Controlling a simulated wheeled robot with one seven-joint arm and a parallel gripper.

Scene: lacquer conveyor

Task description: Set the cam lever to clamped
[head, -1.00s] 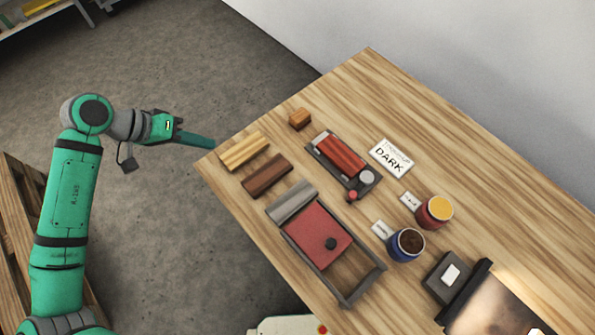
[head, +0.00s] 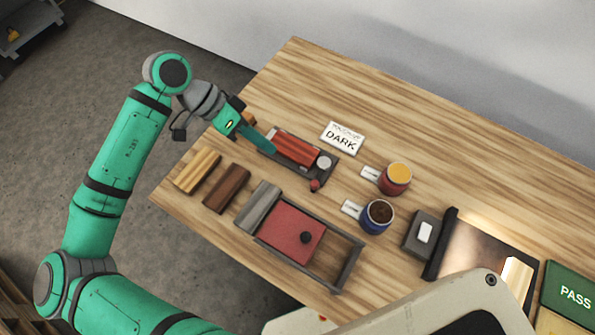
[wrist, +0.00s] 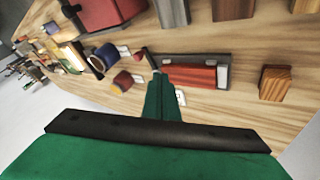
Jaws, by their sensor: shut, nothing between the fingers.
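The clamp fixture is a dark tray (head: 332,176) holding a reddish wood block (head: 296,149). At its right end sit a pale round cam (head: 323,162) and the cam lever's red knob (head: 314,185), on the tray's front side. In the wrist view the dark lever (wrist: 149,58) angles out beside the red block (wrist: 195,77). My gripper (head: 269,147) is shut and empty, its green fingers close together near the left end of the block in the head view. The fingers (wrist: 162,82) also show in the wrist view. I cannot tell whether they touch the fixture.
A small wood cube (head: 249,117) is partly behind my gripper. Light (head: 197,171) and brown (head: 227,188) blocks and a red sliding-lid frame (head: 291,229) lie in front. The table's back is clear.

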